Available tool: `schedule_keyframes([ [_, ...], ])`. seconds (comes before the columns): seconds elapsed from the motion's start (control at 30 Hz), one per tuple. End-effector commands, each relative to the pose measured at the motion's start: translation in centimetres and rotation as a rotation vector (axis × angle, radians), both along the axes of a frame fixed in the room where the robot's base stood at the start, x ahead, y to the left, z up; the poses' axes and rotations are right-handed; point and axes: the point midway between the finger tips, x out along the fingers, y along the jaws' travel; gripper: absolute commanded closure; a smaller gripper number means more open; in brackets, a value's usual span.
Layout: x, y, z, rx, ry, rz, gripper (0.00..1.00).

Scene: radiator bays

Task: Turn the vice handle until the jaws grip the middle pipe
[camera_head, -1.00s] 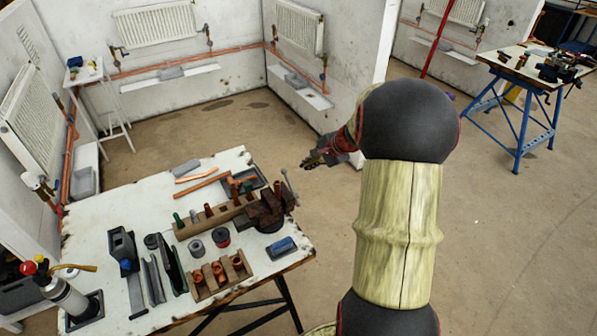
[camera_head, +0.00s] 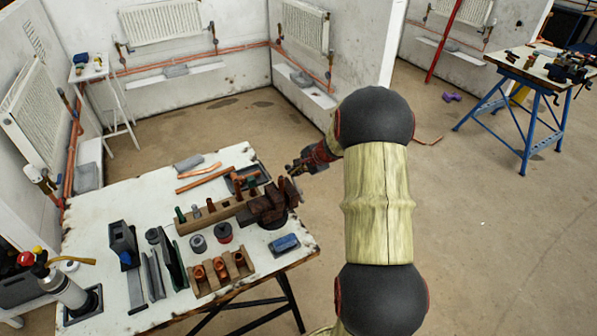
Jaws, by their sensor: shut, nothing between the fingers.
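The vice (camera_head: 270,205) is a dark reddish-brown block near the right edge of the white table. Which pipe is the middle one, and whether the jaws touch any pipe, is too small to tell.
The white table (camera_head: 100,215) also holds a wooden rack (camera_head: 222,277) of copper fittings, a blue block (camera_head: 284,244), grey channels and copper tubes (camera_head: 203,180). A gas torch (camera_head: 60,285) stands front left. A blue-legged bench (camera_head: 525,130) is far right. Floor right of the table is clear.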

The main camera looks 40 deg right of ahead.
Motion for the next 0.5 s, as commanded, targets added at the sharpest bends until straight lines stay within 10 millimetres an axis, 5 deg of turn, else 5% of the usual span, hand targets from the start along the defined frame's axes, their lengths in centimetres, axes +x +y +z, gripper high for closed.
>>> schedule_keyframes([
  [0.5,0.9,0.0,-1.1,0.001,0.0,0.001,1.0],
])
